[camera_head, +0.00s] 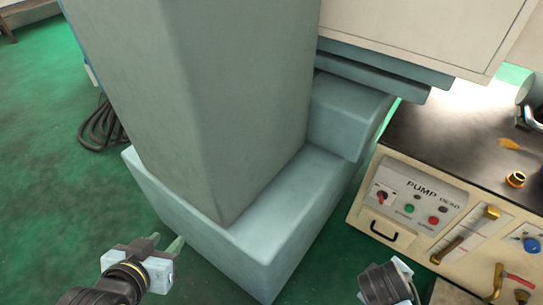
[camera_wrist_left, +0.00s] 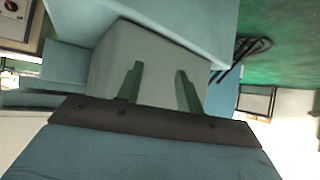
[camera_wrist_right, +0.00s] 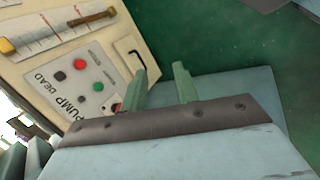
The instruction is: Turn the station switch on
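A cream panel marked PUMP (camera_head: 415,202) is on the front of the bench unit at the right. A rotary switch with a red knob (camera_head: 382,197) is at its left end; its setting is too small to read. In the right wrist view the red switch (camera_wrist_right: 116,107) is partly hidden behind one finger. My right gripper (camera_wrist_right: 161,76) is open and empty, apart from the panel; in the head view only its wrist body shows, below the panel. My left gripper (camera_head: 168,245) is open and empty beside the machine's base, far from the panel.
Beside the switch are a green button (camera_head: 409,208) and a red button (camera_head: 433,220). A black handle (camera_head: 384,231) is below. The large grey-green machine column (camera_head: 200,100) stands on a wide base (camera_head: 225,240). A black cable coil (camera_head: 103,130) lies on the green floor.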

